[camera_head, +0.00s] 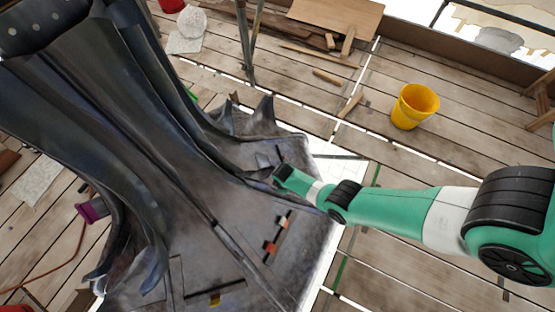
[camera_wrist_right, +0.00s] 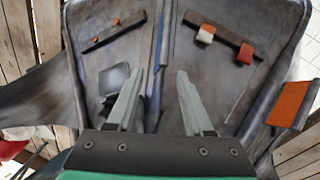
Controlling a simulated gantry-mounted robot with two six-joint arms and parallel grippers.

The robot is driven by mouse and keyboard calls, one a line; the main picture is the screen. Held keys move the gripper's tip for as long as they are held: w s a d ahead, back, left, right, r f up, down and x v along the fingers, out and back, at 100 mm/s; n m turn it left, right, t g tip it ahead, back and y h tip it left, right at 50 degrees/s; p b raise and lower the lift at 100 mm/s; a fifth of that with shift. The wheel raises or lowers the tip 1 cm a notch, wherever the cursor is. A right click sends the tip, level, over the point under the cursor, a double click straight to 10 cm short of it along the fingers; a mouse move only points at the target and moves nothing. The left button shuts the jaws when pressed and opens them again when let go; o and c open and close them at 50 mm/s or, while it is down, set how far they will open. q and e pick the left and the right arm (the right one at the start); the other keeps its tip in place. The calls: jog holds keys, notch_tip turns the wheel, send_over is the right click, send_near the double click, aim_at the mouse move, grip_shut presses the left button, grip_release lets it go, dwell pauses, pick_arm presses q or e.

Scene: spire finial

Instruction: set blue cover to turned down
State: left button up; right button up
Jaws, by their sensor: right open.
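My right gripper (camera_head: 264,172) comes in from the right in the head view, low over the grey metal skirt around the dark spire. In the right wrist view, the right gripper (camera_wrist_right: 160,73) is open, with nothing between its fingers. A small grey-blue square flap (camera_wrist_right: 114,78) lies just left of the left finger there. It may be the blue cover, but I cannot tell for sure, nor whether it is raised or flat. No strongly blue cover shows. My left gripper is not in view.
The dark metal spire (camera_head: 95,105) rises at left with curled leaves at its foot. Orange tabs on a dark strip (camera_wrist_right: 222,39) and an orange plate (camera_wrist_right: 292,103) are near the right gripper. A yellow bucket (camera_head: 412,107) stands on the plank deck, mostly clear around it.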

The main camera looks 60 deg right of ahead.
jog(key=b, duration=0.2)
send_over(290, 195)
jog(key=a, duration=0.1)
notch_tip(290, 195, down, 4)
jog(key=f, duration=0.1)
jog(key=f+b, duration=0.3)
jog(key=b, duration=0.1)
jog(key=d+f+b, duration=0.1)
jog(key=f+b, duration=0.3)
jog(key=d+f+b, duration=0.1)
jog(key=f+b, duration=0.3)
jog(key=shift+w+f+b, duration=0.1)
jog(key=shift+w+b, duration=0.05)
jog(key=shift+b, duration=0.15)
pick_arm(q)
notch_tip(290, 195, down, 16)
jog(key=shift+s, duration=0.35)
pick_arm(e)
grip_shut()
